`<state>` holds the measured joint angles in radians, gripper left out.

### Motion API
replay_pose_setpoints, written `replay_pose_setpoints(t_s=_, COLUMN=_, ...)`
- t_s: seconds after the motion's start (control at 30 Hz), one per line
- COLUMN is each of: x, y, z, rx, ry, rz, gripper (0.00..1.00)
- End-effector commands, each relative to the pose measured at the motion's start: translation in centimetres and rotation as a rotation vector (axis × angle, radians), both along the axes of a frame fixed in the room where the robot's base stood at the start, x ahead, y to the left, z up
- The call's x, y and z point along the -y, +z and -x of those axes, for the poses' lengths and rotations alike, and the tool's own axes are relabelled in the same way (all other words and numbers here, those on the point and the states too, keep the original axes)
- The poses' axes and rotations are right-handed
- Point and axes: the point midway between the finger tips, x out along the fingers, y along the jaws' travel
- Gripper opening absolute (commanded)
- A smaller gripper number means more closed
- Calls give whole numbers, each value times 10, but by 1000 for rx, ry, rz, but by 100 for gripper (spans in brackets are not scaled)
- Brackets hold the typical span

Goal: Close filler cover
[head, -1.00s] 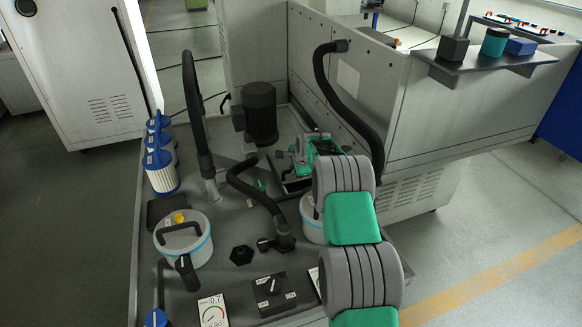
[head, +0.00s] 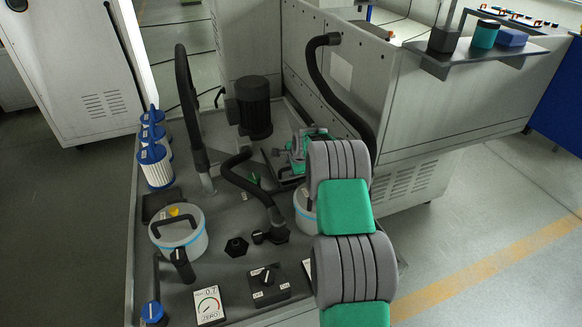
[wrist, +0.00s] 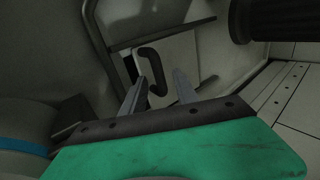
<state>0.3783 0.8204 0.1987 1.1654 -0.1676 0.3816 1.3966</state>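In the wrist view a pale panel with a dark loop handle (wrist: 152,72), apparently the filler cover (wrist: 182,50), shows ahead of my gripper (wrist: 160,78). The two grey fingers are spread apart. The handle appears between and just beyond their tips, and I cannot tell whether they touch it. The cover's angle is unclear. In the head view my gripper (head: 303,148) is a small green and grey shape low beside the machine wall, behind my arm. I cannot make out the cover there.
Near my gripper stand a dark motor (head: 254,108), a bent black hose (head: 246,180) and a tall hose (head: 322,85) along the machine wall. A lidded pot (head: 182,240), filter cartridges (head: 155,168) and a gauge card (head: 208,305) crowd the left. A shelf (head: 440,65) juts out upper right.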

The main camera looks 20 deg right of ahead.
Motion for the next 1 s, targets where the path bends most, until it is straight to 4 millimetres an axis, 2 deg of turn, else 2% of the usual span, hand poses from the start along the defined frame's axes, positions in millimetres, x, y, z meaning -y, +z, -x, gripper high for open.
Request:
replay_pose_setpoints(t_s=0.17, x=0, y=9, z=4, rx=2, ry=-1, rz=1, gripper=36)
replay_pose_setpoints(t_s=0.5, x=-4, y=59, z=39, rx=1, ry=0, rz=0, gripper=36)
replay_pose_setpoints(t_s=0.8, x=-4, y=65, z=44, rx=0, ry=0, rz=0, gripper=36)
replay_pose_setpoints(t_s=0.93, x=-8, y=68, z=45, rx=-4, ry=15, rz=7, gripper=26)
replay_pose_setpoints(t_s=1.0, x=-16, y=76, z=51, rx=-15, ry=51, rz=27, gripper=21)
